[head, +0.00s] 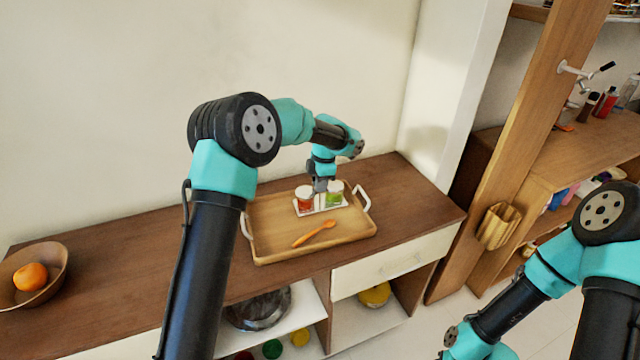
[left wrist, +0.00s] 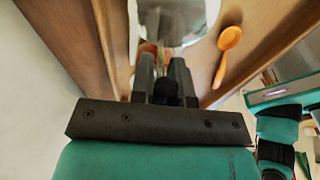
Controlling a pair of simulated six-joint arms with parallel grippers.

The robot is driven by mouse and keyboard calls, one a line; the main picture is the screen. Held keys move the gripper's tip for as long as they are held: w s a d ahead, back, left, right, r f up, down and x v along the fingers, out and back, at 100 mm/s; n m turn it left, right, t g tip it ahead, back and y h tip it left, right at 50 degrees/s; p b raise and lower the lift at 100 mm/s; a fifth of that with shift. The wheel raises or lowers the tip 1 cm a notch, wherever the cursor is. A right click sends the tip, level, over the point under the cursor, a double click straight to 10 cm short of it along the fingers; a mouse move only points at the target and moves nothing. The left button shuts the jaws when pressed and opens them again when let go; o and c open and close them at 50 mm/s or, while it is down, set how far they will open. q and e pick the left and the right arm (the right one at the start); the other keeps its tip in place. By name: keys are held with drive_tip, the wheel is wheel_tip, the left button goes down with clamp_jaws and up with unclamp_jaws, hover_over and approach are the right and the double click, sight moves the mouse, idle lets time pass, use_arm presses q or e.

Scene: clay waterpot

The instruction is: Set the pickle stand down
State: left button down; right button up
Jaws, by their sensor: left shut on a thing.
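The pickle stand (head: 321,209) is a small white holder with two white-lidded jars, one red (head: 305,198) and one green (head: 335,195). It is upright over the back middle of the wooden tray (head: 262,256). Whether its base touches the tray I cannot tell. My left gripper (head: 320,186) comes down from above and is shut on the stand's middle, between the jars. In the left wrist view the fingers (left wrist: 166,68) hide much of the stand (left wrist: 180,18). My right gripper is out of view; only my right arm shows at lower right.
An orange spoon (head: 314,234) lies in the tray in front of the stand. The tray has two white handles (head: 362,198) and sits on a brown cabinet top (head: 140,246). A bowl (head: 50,280) with an orange stands at far left. A wooden shelf (head: 540,170) rises at right.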

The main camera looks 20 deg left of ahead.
use_arm(q)
drive_tip(key=shift+f, duration=0.15)
drive_tip(key=c, duration=1.1)
unclamp_jaws()
drive_tip(key=r, duration=0.4)
drive_tip(key=d+r, duration=0.1)
drive_tip(key=r, duration=0.7)
drive_tip(key=shift+w+d, duration=0.15)
drive_tip(key=shift+w, duration=0.25)
